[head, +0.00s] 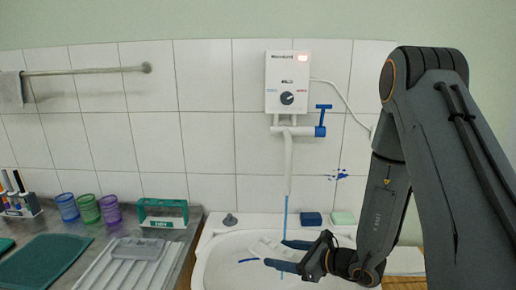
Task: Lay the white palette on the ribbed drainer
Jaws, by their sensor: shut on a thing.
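My gripper (277,253) is at the basin, its two blue fingers pointing left. It is shut on the white palette (262,246), a pale flat piece that shows between and beyond the fingers, above the white basin. Its outline is hard to tell against the white behind it. The ribbed drainer (100,272) is a pale grooved board on the metal counter, to the left of the basin and apart from my gripper. A small grey-blue flat thing (141,250) lies on its upper part.
The white basin (212,262) sits under a water heater (287,82) with a spout (288,165) and a thin blue stream. Left are a green holder (162,212), coloured cups (88,209), a brush rack (20,208) and a dark green mat (45,262). A grey plug (230,220) sits on the rim.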

